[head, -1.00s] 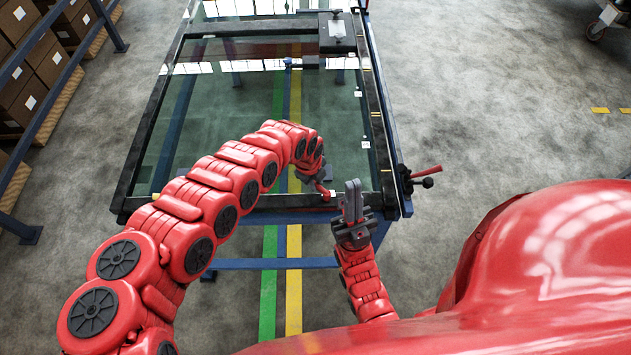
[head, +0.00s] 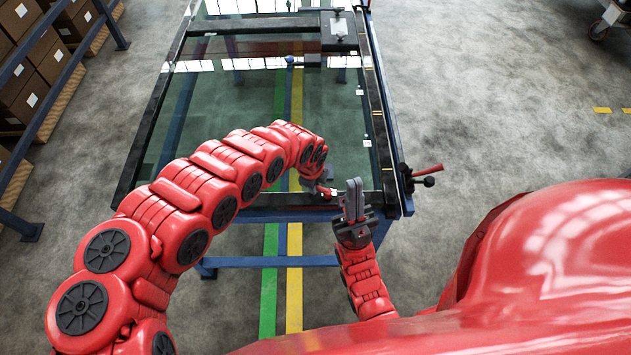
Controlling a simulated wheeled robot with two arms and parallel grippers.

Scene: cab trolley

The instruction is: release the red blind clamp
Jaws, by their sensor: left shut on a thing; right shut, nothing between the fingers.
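A small red lever (head: 325,190), which looks like the red clamp, shows at the near edge of the glass-topped trolley (head: 265,217). My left gripper (head: 314,184) reaches over the glass and is shut on this lever. Its fingers are mostly hidden by the wrist, so the exact grip cannot be seen. A second red lever (head: 428,169) with a black knob (head: 429,182) sticks out at the trolley's near right corner, apart from both grippers. My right gripper (head: 353,200) points up just in front of the near edge, shut and empty.
A black box (head: 338,32) sits at the trolley's far right. A blue-framed rack with cartons (head: 40,62) stands at the left. A caster wheel (head: 598,30) shows at the far right. The floor right of the trolley is clear.

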